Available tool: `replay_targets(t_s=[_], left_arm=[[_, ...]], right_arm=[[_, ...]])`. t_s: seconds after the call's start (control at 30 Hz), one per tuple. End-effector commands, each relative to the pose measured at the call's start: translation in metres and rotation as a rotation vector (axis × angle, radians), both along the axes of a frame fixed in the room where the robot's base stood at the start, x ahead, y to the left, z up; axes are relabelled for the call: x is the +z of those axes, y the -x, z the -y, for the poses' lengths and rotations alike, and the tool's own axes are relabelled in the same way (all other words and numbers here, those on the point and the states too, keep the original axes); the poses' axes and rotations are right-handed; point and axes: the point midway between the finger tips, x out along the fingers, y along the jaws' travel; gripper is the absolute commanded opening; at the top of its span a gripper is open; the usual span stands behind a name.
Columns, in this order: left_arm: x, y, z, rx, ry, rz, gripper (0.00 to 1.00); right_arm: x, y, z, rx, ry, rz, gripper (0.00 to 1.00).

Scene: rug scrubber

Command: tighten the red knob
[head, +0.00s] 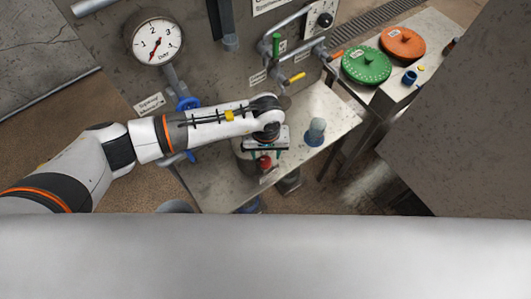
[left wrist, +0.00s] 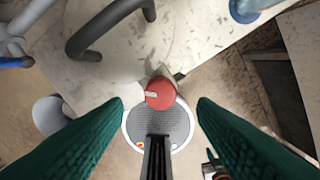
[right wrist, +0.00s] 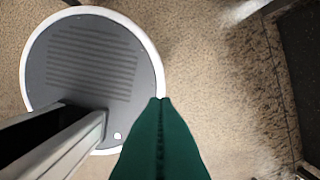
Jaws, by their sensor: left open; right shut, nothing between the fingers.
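The red knob (head: 264,161) sits at the near side of a light cylindrical body on the bench, partly hidden by my left gripper in the head view. In the left wrist view the red knob (left wrist: 160,94) is round with a small white mark on its left side. My left gripper (left wrist: 160,104) is open, its teal fingers on either side of the knob with gaps on both sides. No finger contact shows. My right gripper (right wrist: 161,100) shows only in the right wrist view, fingers shut together and empty above the floor.
The pale bench (head: 222,188) carries a blue-grey cylinder (head: 316,130) right of the knob. A pressure gauge (head: 155,42), a blue valve wheel (head: 187,104) and pipes with green and yellow handles stand behind. A green disc (head: 366,66) and an orange disc (head: 402,43) lie on the right-hand table.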

Motion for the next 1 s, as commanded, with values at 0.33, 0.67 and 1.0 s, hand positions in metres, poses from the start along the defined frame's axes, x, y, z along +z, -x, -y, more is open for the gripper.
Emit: replay_targets(t_s=[0.33,0.67,1.0], left_arm=[[-0.039,0.000,0.000,0.002,0.001,0.000,0.52],[-0.042,0.000,0.000,0.002,0.002,0.001,0.47],[-0.042,-0.001,0.000,0.003,0.001,0.001,0.07]], right_arm=[[0.015,-0.013,0.001,0.001,0.000,0.019,0.00],[0.015,-0.012,0.006,0.003,0.006,0.019,0.00],[0.014,-0.009,0.006,0.003,0.007,0.015,0.00]])
